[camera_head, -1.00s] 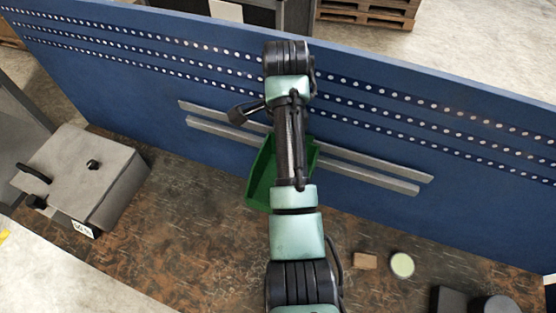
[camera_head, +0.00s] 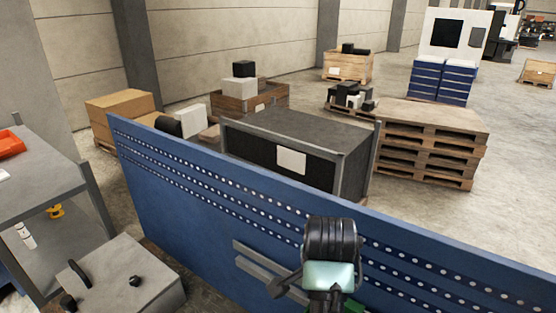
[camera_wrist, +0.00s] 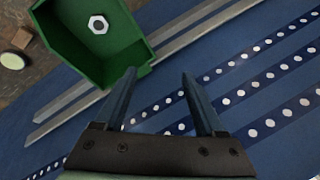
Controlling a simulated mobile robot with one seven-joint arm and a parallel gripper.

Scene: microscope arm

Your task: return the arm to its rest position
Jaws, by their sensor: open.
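My gripper (camera_wrist: 158,78) is open and empty in the wrist view, its two dark fingers spread apart in front of the blue perforated panel (camera_wrist: 230,85). A green bin (camera_wrist: 125,62) is at the upper left of that view, just beyond the fingertips. A white hex nut (camera_wrist: 98,24) lies inside the bin. In the head view my arm shows at the bottom, before the blue panel (camera_head: 200,215), and only a sliver of the bin (camera_head: 352,304) is visible there. My gripper itself cannot be made out in the head view.
Grey rails (camera_head: 262,262) run along the panel. A grey metal box (camera_head: 130,285) and a grey shelf unit (camera_head: 40,190) stand at the left. Behind the panel are a dark crate (camera_head: 290,150), stacked pallets (camera_head: 430,150) and open floor. A wooden block (camera_wrist: 22,38) and a round pale-topped item (camera_wrist: 12,61) lie beside the bin.

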